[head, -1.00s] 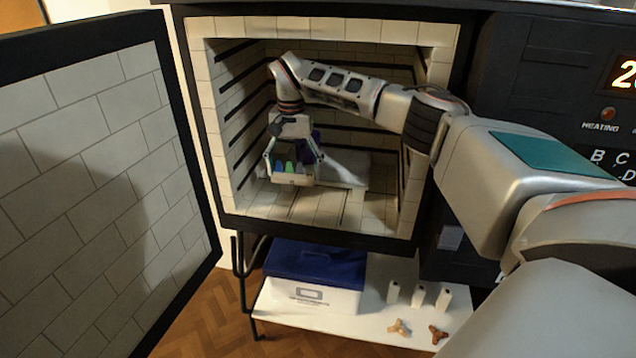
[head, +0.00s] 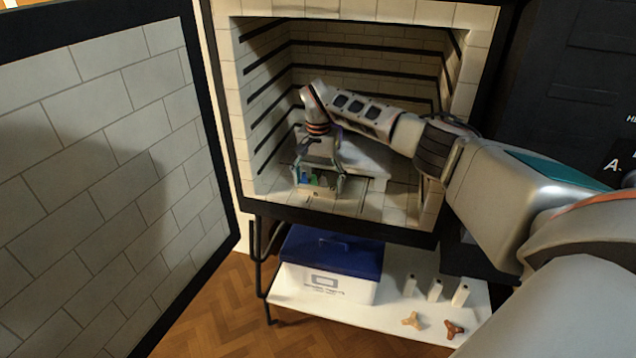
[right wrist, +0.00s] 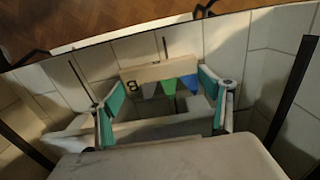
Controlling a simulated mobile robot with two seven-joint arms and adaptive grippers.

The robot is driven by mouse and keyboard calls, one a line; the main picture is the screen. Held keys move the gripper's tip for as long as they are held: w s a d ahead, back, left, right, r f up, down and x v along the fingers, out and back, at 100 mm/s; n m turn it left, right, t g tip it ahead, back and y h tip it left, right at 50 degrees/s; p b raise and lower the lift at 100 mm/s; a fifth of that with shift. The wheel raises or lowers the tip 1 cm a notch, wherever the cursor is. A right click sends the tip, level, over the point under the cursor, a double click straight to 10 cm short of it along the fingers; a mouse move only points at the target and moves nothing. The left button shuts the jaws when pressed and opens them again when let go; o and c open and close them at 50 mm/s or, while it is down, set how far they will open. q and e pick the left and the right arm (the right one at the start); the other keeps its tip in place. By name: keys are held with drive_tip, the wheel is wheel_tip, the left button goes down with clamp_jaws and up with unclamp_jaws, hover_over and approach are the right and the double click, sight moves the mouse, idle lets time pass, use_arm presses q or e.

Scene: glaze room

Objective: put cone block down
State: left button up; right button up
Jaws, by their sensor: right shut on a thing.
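The cone block (head: 313,190) is a pale bar carrying small blue, green and grey cones. It is inside the open kiln, low and near the front left of the kiln floor (head: 378,205). My right gripper (head: 319,182) is shut on it, with a finger at each end. In the right wrist view the block (right wrist: 148,72) lies between the teal finger pads of the gripper (right wrist: 160,88), and a letter B marks it. I cannot tell whether its underside touches the floor. My left gripper is not in view.
A pale kiln shelf (head: 362,158) stands low behind the gripper. The open kiln door (head: 110,150) fills the left. Below, a white rack (head: 385,318) holds a blue-lidded box (head: 330,262), white posts (head: 435,290) and two stilts (head: 412,320). Floor right of the block is clear.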

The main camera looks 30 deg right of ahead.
sight(318, 186)
drive_tip(key=shift+r, duration=0.15)
drive_tip(key=shift+f, duration=0.2)
drive_tip(key=o, duration=1.3)
drive_tip(key=shift+c, duration=0.2)
wheel_tip(318, 186, up, 12)
drive_tip(key=p, duration=0.1)
drive_tip(key=shift+r, duration=0.2)
